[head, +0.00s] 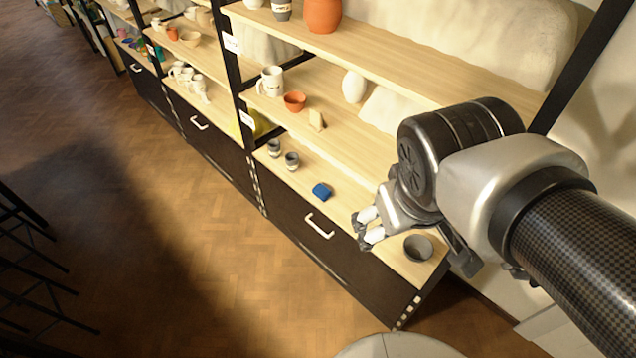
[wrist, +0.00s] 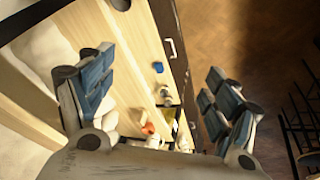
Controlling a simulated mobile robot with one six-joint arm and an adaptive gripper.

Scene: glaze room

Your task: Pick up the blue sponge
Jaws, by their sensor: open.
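The blue sponge (head: 321,191) lies on the lowest wooden shelf, near its front edge, left of my gripper in the head view. It also shows as a small blue block in the wrist view (wrist: 158,67), between my fingers but well beyond them. My gripper (head: 367,228) is over the right part of this shelf, apart from the sponge. In the wrist view my gripper (wrist: 160,82) has its two blue-padded fingers spread wide, with nothing between them. The sponge is not hidden in either view.
Two small grey cups (head: 291,160) stand left of the sponge. A grey bowl (head: 418,247) sits at the shelf's right end. The middle shelf (head: 345,133) above holds an orange bowl (head: 294,101), a white mug (head: 271,81) and a white vase (head: 354,87). The shelf around the sponge is clear.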

